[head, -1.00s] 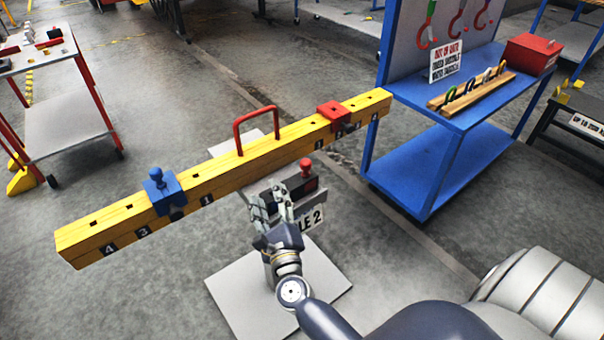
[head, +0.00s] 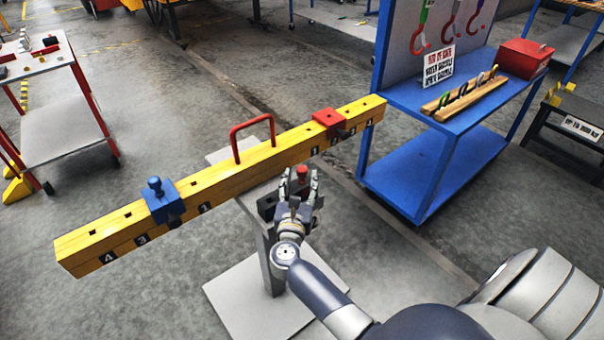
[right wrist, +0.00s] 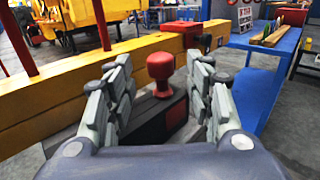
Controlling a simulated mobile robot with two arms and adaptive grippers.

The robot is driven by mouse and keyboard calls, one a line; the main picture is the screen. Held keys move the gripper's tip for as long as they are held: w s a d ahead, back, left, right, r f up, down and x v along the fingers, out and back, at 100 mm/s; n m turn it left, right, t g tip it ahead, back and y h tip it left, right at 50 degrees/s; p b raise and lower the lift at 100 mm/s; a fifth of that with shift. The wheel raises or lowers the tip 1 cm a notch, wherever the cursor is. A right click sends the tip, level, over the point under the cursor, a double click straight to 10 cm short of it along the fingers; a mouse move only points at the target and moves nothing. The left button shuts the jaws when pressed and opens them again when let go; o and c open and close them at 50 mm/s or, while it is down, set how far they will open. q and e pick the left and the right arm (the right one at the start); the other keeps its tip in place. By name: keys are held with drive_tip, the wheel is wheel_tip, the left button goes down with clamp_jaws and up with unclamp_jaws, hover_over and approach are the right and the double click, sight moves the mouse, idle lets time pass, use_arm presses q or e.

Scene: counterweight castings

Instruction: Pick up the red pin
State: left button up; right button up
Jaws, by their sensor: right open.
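The red pin (head: 303,172) has a round knob head and stands upright in a dark holder (head: 266,206) in front of the yellow beam. My right gripper (head: 301,178) is open, with its fingers around the pin's head in the head view. In the right wrist view the red knob (right wrist: 160,67) shows between the two open fingers (right wrist: 163,75), with a gap on each side. The pin's lower end is hidden in the holder. My left gripper is not in view.
A long yellow beam (head: 230,174) runs close behind the pin, with a red handle (head: 235,140), a blue weight (head: 160,203) and a red weight (head: 329,119). A blue workbench (head: 415,165) stands at right, a red-legged cart (head: 75,125) at left.

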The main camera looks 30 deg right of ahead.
sight(301, 175)
drive_tip(key=p+x, duration=0.1)
drive_tip(key=x, duration=0.3)
drive_tip(key=shift+d+r, duration=0.1)
drive_tip(key=shift+r, duration=0.05)
drive_tip(key=shift+c, duration=0.5)
clamp_jaws()
wheel_tip(301, 175, up, 11)
drive_tip(key=shift+f, duration=0.1)
drive_tip(key=shift+p, duration=0.35)
